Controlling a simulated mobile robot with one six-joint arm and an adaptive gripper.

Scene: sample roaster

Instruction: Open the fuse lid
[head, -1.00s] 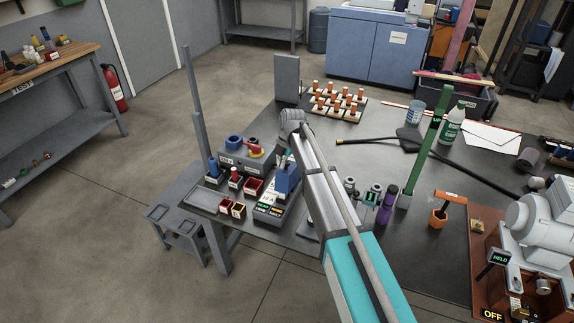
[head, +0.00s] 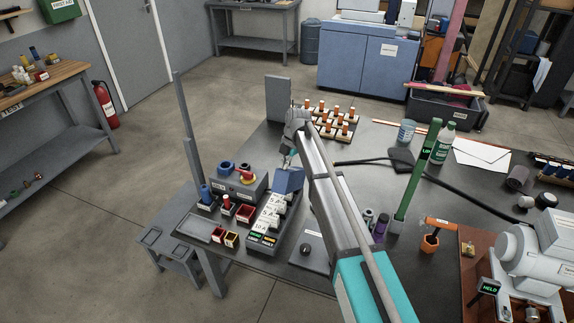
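The fuse box (head: 262,239) is a dark grey case near the left end of the black table. A row of white labelled pieces, one reading 10 A, shows on its top, with green and yellow labels at its near end. A blue panel, apparently the fuse lid (head: 288,181), stands tilted at the box's far end. My gripper (head: 291,161) is just above and behind the blue panel's top edge, pointing down. Its fingertips are small and partly hidden, so I cannot tell whether they touch the panel or how far they are apart.
Small red and yellow bins (head: 231,239) sit nearby. A grey plate with a black knob (head: 305,249) lies to the right. A green post (head: 414,185) stands further right.

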